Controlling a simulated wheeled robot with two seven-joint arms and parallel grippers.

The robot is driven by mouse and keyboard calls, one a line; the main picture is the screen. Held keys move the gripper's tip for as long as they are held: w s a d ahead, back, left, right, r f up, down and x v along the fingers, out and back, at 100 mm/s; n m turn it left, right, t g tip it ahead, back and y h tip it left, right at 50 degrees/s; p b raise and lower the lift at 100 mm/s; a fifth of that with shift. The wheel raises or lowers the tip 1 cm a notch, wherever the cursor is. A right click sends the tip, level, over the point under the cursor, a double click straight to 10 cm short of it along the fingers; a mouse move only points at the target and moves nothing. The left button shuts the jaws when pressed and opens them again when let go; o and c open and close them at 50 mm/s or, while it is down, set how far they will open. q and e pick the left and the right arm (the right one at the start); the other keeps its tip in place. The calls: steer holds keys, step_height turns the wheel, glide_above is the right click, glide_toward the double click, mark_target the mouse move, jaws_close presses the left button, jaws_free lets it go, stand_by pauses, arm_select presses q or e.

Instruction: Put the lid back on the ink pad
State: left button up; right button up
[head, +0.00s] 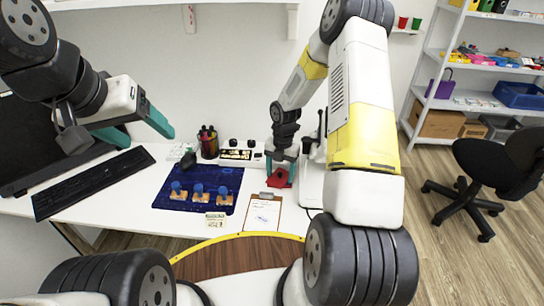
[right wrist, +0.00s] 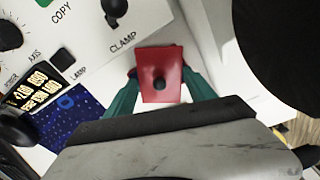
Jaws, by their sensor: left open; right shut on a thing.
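A red, flat, square lid (right wrist: 172,67) with a dark round knob in its middle is in my right gripper (right wrist: 160,88). The green fingers stand at its two sides. In the head view the red lid (head: 278,178) shows under my right gripper (head: 281,166), just above the clipboard and in front of the white machine. I cannot tell whether it touches anything below. I cannot make out the ink pad in either view. My left gripper (head: 147,137) is open and empty, raised over the desk at the left.
A blue mat (head: 231,176) bears several wooden stamps with blue knobs. A clipboard (head: 262,213) and a small printed card (head: 216,219) lie in front. A white machine (head: 256,148) with knobs and a pen cup (head: 208,143) stand behind. A keyboard (head: 93,182) lies at left.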

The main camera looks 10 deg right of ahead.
steer(key=shift+f, duration=0.1)
stand_by(0.7)
steer(key=o, duration=1.4)
steer(key=shift+o, duration=0.7)
steer(key=shift+s, duration=0.1)
steer(key=shift+c, duration=0.6)
steer(key=o, duration=0.4)
steer(key=shift+s+d+f, duration=0.1)
steer(key=shift+c, duration=0.2)
steer(key=shift+w+r, duration=0.2)
steer(key=shift+r, duration=3.45)
